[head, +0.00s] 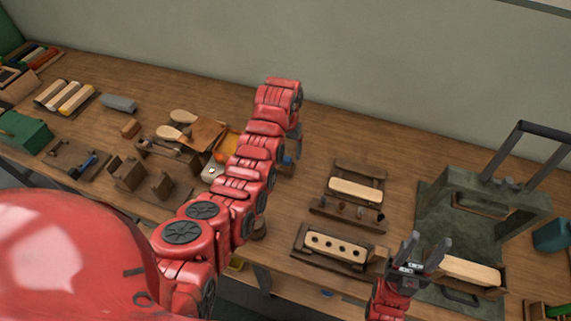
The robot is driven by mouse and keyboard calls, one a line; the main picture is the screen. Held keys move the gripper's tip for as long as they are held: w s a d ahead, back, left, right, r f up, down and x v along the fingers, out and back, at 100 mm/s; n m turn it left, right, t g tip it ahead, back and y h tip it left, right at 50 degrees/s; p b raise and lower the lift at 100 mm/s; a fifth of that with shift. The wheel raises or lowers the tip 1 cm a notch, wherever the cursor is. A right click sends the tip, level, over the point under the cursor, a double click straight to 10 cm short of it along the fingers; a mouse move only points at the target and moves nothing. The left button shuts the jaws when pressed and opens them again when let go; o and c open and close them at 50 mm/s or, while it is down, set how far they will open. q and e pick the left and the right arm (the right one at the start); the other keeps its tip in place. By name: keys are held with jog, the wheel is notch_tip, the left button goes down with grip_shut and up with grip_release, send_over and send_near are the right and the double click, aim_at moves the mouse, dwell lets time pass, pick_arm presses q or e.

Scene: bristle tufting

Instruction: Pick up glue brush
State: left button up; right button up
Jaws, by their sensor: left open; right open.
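I cannot single out a glue brush with certainty. A small bluish item (287,168) on the bench lies just below my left gripper (292,152), and it is too small and too covered to name. My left gripper points down beside my arm, its fingers partly hidden, and holds nothing that I can see. My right gripper (419,252) is open and empty, its fingers pointing up near the bench's front edge.
A drilled wooden block (336,246) sits in a dark holder, with a small rack (347,211) behind it. A green press (485,215) stands at right. Wooden-handled tools (172,133) lie at left.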

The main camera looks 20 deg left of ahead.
aim_at(286, 158)
pick_arm(q)
notch_tip(286, 158, down, 3)
jog(key=shift+a+r+p, duration=0.1)
jog(key=shift+a+p, duration=0.05)
jog(key=shift+p, duration=0.75)
jog(key=shift+w+f, duration=0.1)
jog(key=shift+f, duration=0.9)
grip_shut()
